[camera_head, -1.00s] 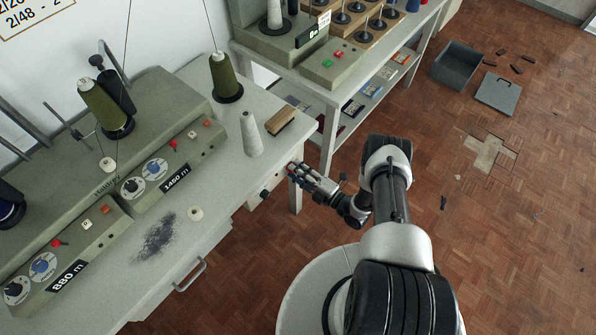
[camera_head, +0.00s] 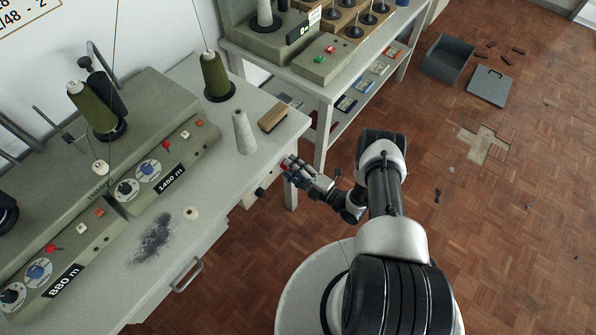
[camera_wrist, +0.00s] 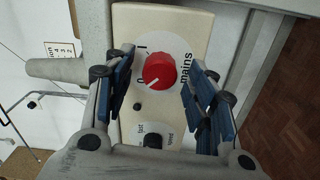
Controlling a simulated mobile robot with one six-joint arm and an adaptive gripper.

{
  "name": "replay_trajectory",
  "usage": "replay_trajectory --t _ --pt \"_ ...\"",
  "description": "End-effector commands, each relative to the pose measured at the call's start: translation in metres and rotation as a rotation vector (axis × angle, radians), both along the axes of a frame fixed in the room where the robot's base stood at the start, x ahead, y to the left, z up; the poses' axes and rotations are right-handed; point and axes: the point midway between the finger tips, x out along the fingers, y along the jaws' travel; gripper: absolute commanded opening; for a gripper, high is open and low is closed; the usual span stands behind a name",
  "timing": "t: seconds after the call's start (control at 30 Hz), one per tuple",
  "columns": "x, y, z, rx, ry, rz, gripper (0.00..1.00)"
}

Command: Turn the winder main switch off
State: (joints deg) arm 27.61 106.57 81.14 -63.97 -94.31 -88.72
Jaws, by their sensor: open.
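The red main switch knob (camera_wrist: 159,70) sits on a cream panel (camera_wrist: 188,25) marked "mains", with an I and a 0 on its round plate, in the wrist view. A white pointer mark shows at the knob's lower left, on the side of the 0. My gripper (camera_wrist: 165,90) is open, its blue-padded fingers at the left and right of the knob, apart from it in the picture. I cannot tell how deep the fingers reach. In the head view my gripper (camera_head: 288,166) is at the table's front right corner, with a bit of red between the fingertips.
A black knob (camera_wrist: 153,140) sits below the red one. The winder table (camera_head: 215,235) carries a white cone (camera_head: 243,132), a brush (camera_head: 272,117) and green yarn cones. A drawer handle (camera_head: 187,275) sticks out in front. A second bench (camera_head: 325,92) stands behind.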

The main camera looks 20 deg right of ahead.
Motion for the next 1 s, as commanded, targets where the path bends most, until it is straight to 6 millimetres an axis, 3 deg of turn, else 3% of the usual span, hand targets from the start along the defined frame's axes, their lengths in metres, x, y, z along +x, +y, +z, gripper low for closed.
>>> replay_trajectory --t 0.17,0.6,1.0 --pt "-0.017 -0.014 -0.001 0.003 0.003 -0.006 0.51" --pt "-0.086 -0.063 -0.002 0.001 0.0 -0.005 0.51" --pt "-0.096 -0.07 -0.002 0.001 0.001 -0.001 0.51"
